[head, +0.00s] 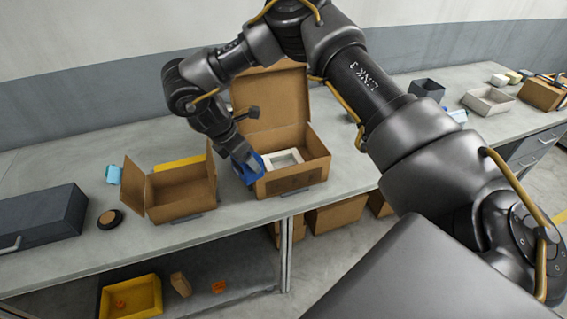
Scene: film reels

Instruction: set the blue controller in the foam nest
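The blue controller (252,171) is at the left front edge of an open cardboard box (291,182). My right gripper (243,158), on the arm coming in from the right, is shut on the controller and points down at it. The controller is tilted and partly covered by the gripper. The white foam nest (284,157) lies inside the box, just right of the controller. I cannot tell whether the controller touches the box wall. My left gripper is not in view.
A smaller open carton (181,190) stands left of the box, with a yellow item behind it. A dark case (40,214) and a round black-and-brown piece (109,218) lie farther left. A grey bin (427,89) and pale tray (488,101) stand right. The bench front is mostly clear.

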